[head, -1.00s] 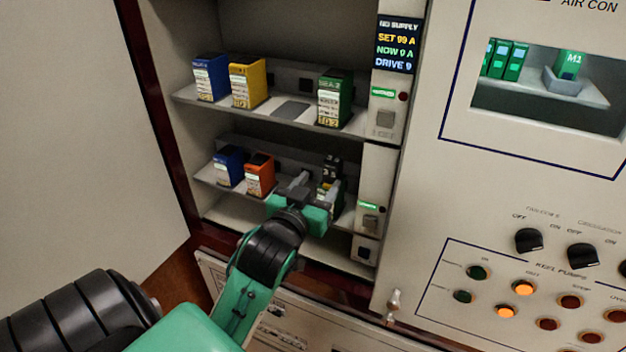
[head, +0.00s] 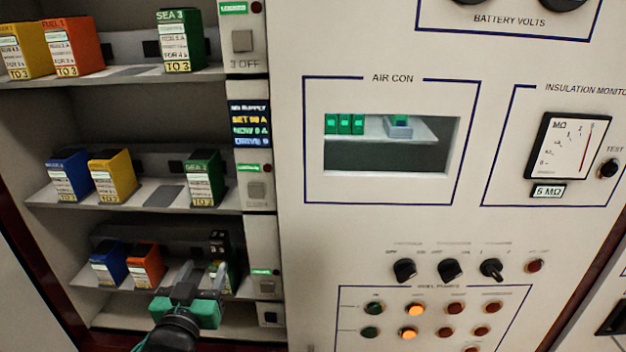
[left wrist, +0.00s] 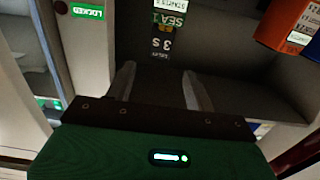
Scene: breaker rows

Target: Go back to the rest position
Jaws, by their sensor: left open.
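My left gripper (head: 197,274) is at the front of the lowest breaker shelf in the head view, its green body low in the picture. Its two fingers (left wrist: 158,88) are apart and empty in the left wrist view. A dark breaker with a green SEA label (left wrist: 170,22) stands beyond the fingers, apart from them. In the head view that breaker (head: 218,243) is partly hidden by the gripper. To its left on the same shelf stand an orange breaker (head: 146,265) and a blue breaker (head: 108,262). My right gripper is not in view.
The middle shelf (head: 90,202) holds blue, yellow and green breakers; the top shelf (head: 110,76) holds yellow, orange and green ones. A strip of switches (head: 257,190) edges the shelves on the right. The panel right of it carries knobs (head: 405,270) and lamps.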

